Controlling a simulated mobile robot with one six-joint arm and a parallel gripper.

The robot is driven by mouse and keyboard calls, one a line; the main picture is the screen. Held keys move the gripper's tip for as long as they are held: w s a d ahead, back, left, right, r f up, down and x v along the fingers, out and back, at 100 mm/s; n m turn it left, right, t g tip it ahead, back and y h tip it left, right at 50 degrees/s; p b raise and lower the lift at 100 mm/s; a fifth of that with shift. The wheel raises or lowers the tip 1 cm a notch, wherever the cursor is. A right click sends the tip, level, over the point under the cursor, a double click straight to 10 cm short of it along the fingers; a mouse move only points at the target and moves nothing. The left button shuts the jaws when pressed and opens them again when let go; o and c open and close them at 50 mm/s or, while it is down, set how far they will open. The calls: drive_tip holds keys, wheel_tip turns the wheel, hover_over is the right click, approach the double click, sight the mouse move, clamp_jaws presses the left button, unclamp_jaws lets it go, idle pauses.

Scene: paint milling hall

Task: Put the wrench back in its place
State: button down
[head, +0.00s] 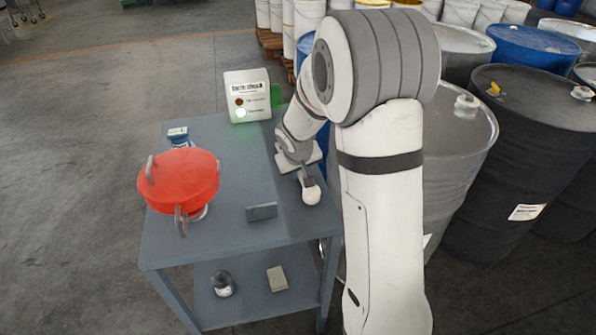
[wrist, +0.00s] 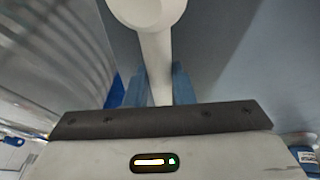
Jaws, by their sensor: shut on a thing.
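My gripper (head: 306,176) is over the right side of the blue-grey table (head: 232,175). It is shut on a pale tool (head: 311,193) with a straight shaft and a rounded end. In the wrist view the pale tool (wrist: 155,45) runs down between the blue fingers (wrist: 157,85), its broad end at the top edge and cut off. I cannot make out wrench jaws on it, so I cannot tell if it is the wrench. No other wrench shows clearly. I cannot tell whether the tool touches the table.
A red round vessel or lid (head: 185,180) with grey handles stands left. A signal box (head: 247,97) with a lit lamp is at the back. A small grey block (head: 262,212) stands near the front. A lower shelf (head: 250,299) holds two items. Drums (head: 528,140) crowd the right.

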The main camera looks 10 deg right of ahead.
drive_tip(key=shift+r, duration=0.1)
drive_tip(key=shift+r+p, duration=0.5)
drive_tip(key=shift+r, duration=0.15)
drive_tip(key=shift+f, duration=0.2)
idle(0.3)
drive_tip(key=shift+f+b, duration=0.35)
drive_tip(key=shift+b, duration=0.35)
drive_tip(key=shift+f+b, duration=0.3)
drive_tip(key=shift+b, duration=0.2)
idle(0.4)
drive_tip(key=shift+r, duration=0.15)
drive_tip(key=shift+r+p, duration=0.55)
drive_tip(key=shift+r, duration=0.15)
drive_tip(key=shift+f, duration=0.15)
